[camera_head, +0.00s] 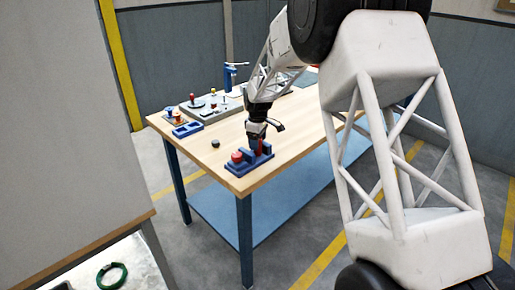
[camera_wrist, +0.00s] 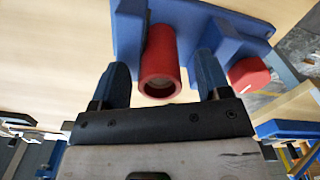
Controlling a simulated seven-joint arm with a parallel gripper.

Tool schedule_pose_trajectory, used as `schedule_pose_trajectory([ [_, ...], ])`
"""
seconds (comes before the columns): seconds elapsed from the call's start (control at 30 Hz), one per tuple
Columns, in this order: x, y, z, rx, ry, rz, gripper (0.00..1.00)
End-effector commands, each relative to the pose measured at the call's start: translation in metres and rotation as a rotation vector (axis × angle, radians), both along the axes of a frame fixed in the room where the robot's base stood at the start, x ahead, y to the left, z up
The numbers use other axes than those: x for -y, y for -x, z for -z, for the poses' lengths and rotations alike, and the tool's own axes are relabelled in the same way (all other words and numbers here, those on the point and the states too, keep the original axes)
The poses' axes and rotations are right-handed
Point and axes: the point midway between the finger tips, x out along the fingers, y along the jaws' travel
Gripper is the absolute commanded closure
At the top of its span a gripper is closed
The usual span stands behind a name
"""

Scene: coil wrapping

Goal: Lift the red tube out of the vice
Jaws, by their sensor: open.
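The red tube (camera_wrist: 159,62) stands in the blue vice (camera_wrist: 127,28), its open end facing the wrist camera. In the head view the vice (camera_head: 236,168) sits near the front corner of the wooden table, and a bit of the red tube (camera_head: 261,146) shows under my gripper. My gripper (camera_wrist: 160,75) is open, with one finger on each side of the tube. Gaps show between the fingers and the tube in the wrist view. The vice's red knob (camera_wrist: 249,74) lies to the right of the tube there; it also shows in the head view (camera_head: 237,157).
A small dark round piece (camera_head: 215,143) lies on the table left of the vice. A blue tray (camera_head: 187,129) and a grey board (camera_head: 215,107) with several fittings stand farther back. The wooden tabletop (camera_head: 190,155) between them is mostly clear.

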Motion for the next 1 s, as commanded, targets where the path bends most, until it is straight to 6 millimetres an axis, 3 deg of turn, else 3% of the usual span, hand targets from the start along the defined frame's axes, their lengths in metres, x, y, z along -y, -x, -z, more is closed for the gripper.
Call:
schedule_pose_trajectory([
  [0.1, 0.0, 0.0, 0.0, 0.0, 0.0, 0.0, 0.33],
  [0.43, 0.0, 0.0, 0.0, 0.0, 0.0, 0.0, 0.83],
  [0.77, 0.0, 0.0, -0.002, 0.001, 0.0, 0.0, 0.86],
  [1.0, 0.0, 0.0, -0.02, 0.001, -0.001, 0.0, 0.86],
])
